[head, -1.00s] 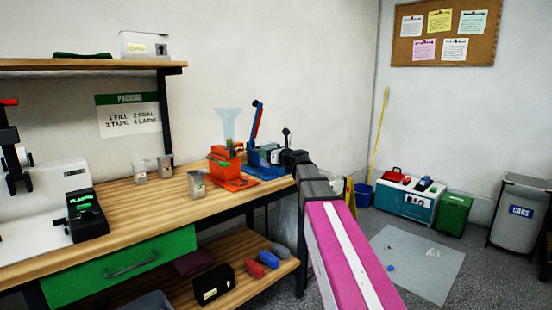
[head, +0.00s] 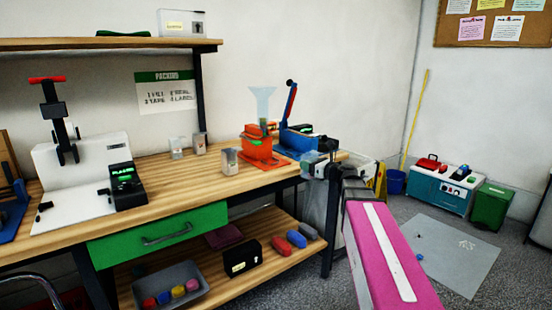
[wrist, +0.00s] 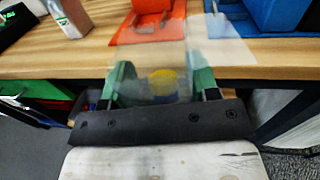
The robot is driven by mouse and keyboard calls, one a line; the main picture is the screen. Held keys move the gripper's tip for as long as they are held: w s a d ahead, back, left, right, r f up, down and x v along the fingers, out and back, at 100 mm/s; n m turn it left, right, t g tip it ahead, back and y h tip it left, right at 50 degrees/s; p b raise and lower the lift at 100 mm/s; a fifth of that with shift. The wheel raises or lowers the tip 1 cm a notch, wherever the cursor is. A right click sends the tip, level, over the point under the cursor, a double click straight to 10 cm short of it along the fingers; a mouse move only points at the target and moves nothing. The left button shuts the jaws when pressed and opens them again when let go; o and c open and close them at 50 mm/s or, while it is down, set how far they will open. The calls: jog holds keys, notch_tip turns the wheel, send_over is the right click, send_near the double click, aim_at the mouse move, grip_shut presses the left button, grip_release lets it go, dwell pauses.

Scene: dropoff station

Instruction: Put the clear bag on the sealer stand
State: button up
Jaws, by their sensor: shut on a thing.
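My gripper (wrist: 160,92) is shut on the clear bag (wrist: 150,58), a see-through sheet between its green fingers in the wrist view. A yellow patch shows through the bag; I cannot tell whether it is inside or behind. In the head view my gripper (head: 324,168) is at the bench's right end, partly hidden by my arm. A blue stand with a raised lever (head: 297,138), which looks like the sealer stand, is on the bench just beyond and left of it. In the wrist view its blue base (wrist: 285,15) is at the top right.
An orange stand (head: 258,149) with a clear funnel stands left of the blue one. Metal tins (head: 229,160) and a white machine (head: 85,165) are further left on the wooden bench (head: 190,185). The front bench edge lies just ahead of my gripper.

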jog(key=s+d+f+g, duration=0.1)
jog(key=s+d+f, duration=0.1)
jog(key=s+f, duration=0.4)
jog(key=s+d+f+n+g+y, duration=0.1)
jog(key=s+d+f, duration=0.2)
jog(key=s+f, duration=0.3)
jog(key=shift+s+f+n+y, duration=0.3)
jog(key=shift+s, duration=0.8)
